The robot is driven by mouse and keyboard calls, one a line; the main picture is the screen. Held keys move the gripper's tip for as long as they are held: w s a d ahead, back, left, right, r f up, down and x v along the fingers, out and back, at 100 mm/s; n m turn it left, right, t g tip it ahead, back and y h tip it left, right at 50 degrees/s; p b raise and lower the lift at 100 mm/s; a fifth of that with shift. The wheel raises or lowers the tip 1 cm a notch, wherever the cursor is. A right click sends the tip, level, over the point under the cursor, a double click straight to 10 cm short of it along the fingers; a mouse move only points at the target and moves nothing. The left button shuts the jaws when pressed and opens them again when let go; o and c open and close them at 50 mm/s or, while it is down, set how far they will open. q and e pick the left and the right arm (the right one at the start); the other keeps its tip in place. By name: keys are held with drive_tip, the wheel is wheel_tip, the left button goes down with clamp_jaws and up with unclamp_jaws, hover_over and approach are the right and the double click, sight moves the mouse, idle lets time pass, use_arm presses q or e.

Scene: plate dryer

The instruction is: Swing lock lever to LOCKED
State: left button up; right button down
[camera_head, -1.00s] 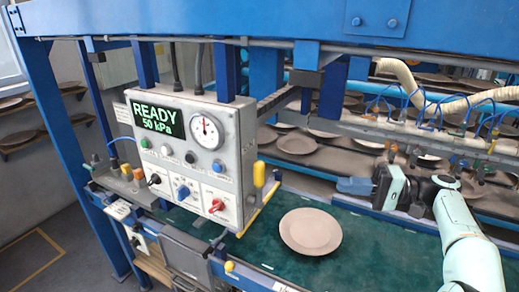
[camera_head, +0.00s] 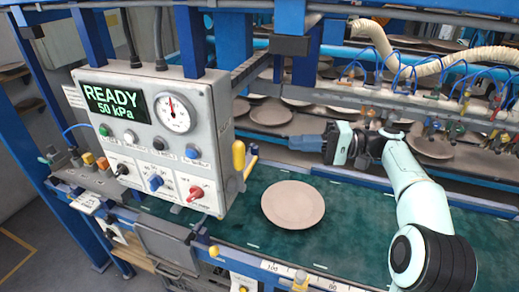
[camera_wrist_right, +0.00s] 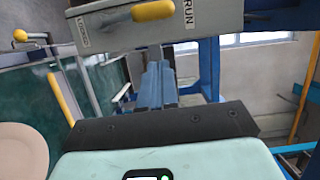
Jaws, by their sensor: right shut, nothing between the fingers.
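The lock lever (camera_head: 239,160) has a yellow grip and sits on the right side of the grey control box (camera_head: 212,122). In the right wrist view the lever's yellow grip (camera_wrist_right: 152,11) lies between a LOCKED label (camera_wrist_right: 82,30) and a RUN label (camera_wrist_right: 188,12), closer to RUN. My right gripper (camera_head: 292,143) is shut and empty, to the right of the box and apart from the lever. Its blue-grey fingers (camera_wrist_right: 156,84) point toward the box in the wrist view. My left gripper is not in view.
A round brown plate (camera_head: 293,204) lies on the green belt (camera_head: 350,225) below my right gripper. A yellow-sleeved bar (camera_head: 251,166) stands beside the box. Hoses and nozzles (camera_head: 440,105) run behind. The box display reads READY, 50 kPa.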

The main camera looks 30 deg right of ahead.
sight(237, 168)
drive_tip(key=w+a, duration=0.2)
drive_tip(key=a, duration=0.7)
drive_tip(key=shift+w+a, duration=0.35)
